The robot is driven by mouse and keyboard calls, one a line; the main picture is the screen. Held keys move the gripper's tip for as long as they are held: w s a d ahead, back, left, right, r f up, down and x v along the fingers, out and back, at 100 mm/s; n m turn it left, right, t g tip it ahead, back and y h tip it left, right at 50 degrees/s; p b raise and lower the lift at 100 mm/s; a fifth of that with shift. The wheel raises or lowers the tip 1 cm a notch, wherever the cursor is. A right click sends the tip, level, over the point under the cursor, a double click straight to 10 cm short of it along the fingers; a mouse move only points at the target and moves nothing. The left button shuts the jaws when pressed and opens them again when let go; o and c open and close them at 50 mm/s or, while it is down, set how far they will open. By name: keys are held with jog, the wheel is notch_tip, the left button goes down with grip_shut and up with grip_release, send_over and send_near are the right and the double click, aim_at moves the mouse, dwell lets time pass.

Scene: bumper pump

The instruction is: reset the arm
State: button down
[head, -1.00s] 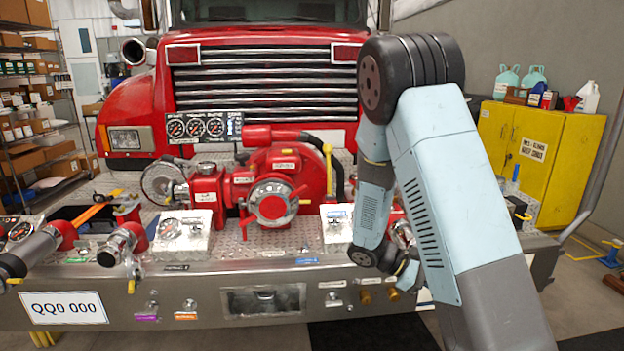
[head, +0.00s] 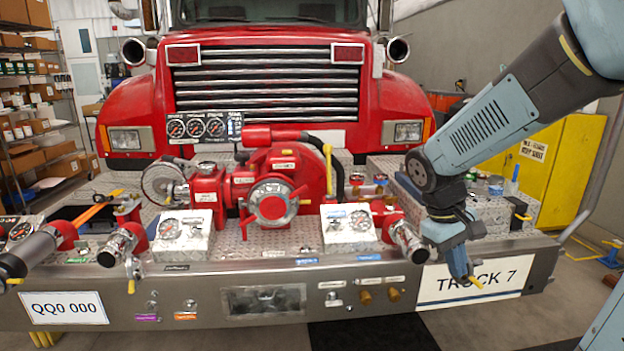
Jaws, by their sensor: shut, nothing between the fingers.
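My gripper (head: 462,266) hangs at the right part of the truck's front bumper (head: 330,277), in front of the "TRUCK 7" sign. Its fingers point down and look closed, with nothing visible between them. A small yellow piece shows at its tip; I cannot tell whether it belongs to the gripper. My arm reaches in from the upper right and bends down at the wrist. The red pump (head: 275,185) stands on the bumper deck to the left, apart from my gripper.
A silver outlet (head: 408,241) sits just left of my gripper. A white gauge panel (head: 348,226) stands farther left on the deck. The "TRUCK 7" sign (head: 440,284) is partly covered by my gripper. A yellow cabinet (head: 570,165) stands behind at the right.

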jog(key=s+a+r+m+t+y, duration=0.3)
jog(key=s+r+t, duration=0.3)
jog(key=s+r, duration=0.2)
notch_tip(320, 180, up, 2)
jog(key=shift+s+a+r+t+y, duration=0.2)
jog(key=shift+s+a+t+y, duration=0.1)
jog(key=shift+a, duration=0.45)
jog(key=shift+a, duration=0.1)
